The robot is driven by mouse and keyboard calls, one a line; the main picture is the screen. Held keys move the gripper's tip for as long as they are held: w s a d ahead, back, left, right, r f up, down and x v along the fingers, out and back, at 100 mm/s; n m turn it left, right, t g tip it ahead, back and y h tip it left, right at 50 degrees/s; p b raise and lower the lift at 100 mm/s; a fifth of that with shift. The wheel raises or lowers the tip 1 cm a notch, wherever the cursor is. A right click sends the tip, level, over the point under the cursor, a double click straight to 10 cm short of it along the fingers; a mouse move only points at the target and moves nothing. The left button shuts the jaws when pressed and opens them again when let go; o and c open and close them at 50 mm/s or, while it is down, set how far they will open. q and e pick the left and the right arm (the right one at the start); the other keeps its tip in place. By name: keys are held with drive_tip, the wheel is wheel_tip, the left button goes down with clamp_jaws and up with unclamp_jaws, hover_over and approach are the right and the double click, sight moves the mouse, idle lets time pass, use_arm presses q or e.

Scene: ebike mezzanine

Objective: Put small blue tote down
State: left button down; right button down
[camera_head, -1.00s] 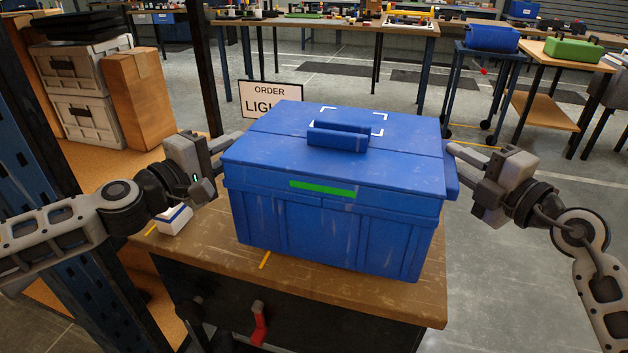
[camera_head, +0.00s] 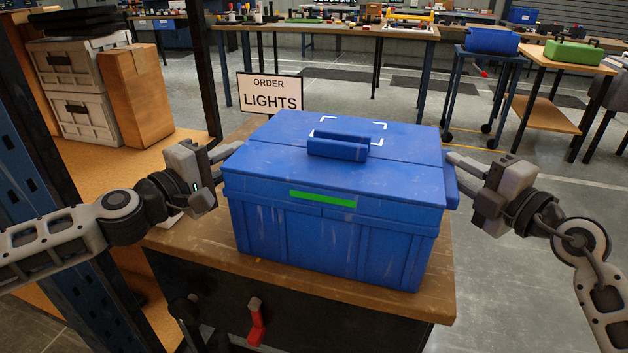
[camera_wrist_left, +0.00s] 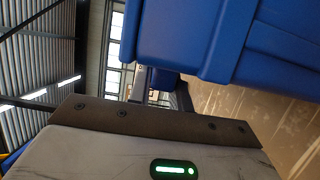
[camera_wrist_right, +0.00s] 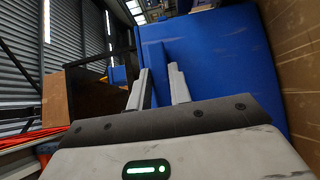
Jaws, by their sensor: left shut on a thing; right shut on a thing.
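The small blue tote (camera_head: 335,225) is a lidded blue box with a green label and a raised handle on top. It is upright over the wooden top of a dark bench (camera_head: 290,285); I cannot tell whether its base touches the wood. My left gripper (camera_head: 226,164) is shut on the tote's left side. My right gripper (camera_head: 456,170) is shut on its right side. The left wrist view shows the tote's blue wall (camera_wrist_left: 190,35) close by. The right wrist view shows the fingers (camera_wrist_right: 160,88) against the blue side (camera_wrist_right: 215,60).
An "ORDER LIGHTS" sign (camera_head: 270,92) stands behind the tote. Grey crates (camera_head: 80,75) and a cardboard box (camera_head: 138,95) are on a shelf at left. A blue trolley (camera_head: 490,75) and a table with a green case (camera_head: 573,51) stand at back right. Bare wood shows around the tote.

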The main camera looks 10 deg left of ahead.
use_arm(q)
drive_tip(key=c, duration=1.6)
unclamp_jaws()
drive_tip(key=shift+a+f, duration=0.15)
drive_tip(key=shift+f, duration=0.05)
drive_tip(key=shift+c, duration=0.2)
use_arm(e)
drive_tip(key=c, duration=1.6)
unclamp_jaws()
drive_tip(key=shift+d+f, duration=0.1)
drive_tip(key=shift+f, duration=0.1)
drive_tip(key=shift+c, duration=0.2)
use_arm(q)
drive_tip(key=o, duration=0.4)
drive_tip(key=shift+s+r, duration=0.15)
drive_tip(key=shift+r, duration=0.05)
drive_tip(key=shift+c, duration=0.2)
use_arm(e)
drive_tip(key=o, duration=0.4)
drive_tip(key=shift+s+r, duration=0.15)
drive_tip(key=shift+r, duration=0.05)
drive_tip(key=shift+c, duration=0.2)
use_arm(q)
drive_tip(key=shift+f, duration=0.1)
drive_tip(key=v, duration=1.1)
drive_tip(key=shift+s+a, duration=0.2)
drive_tip(key=shift+s, duration=0.2)
use_arm(e)
drive_tip(key=v, duration=1.2)
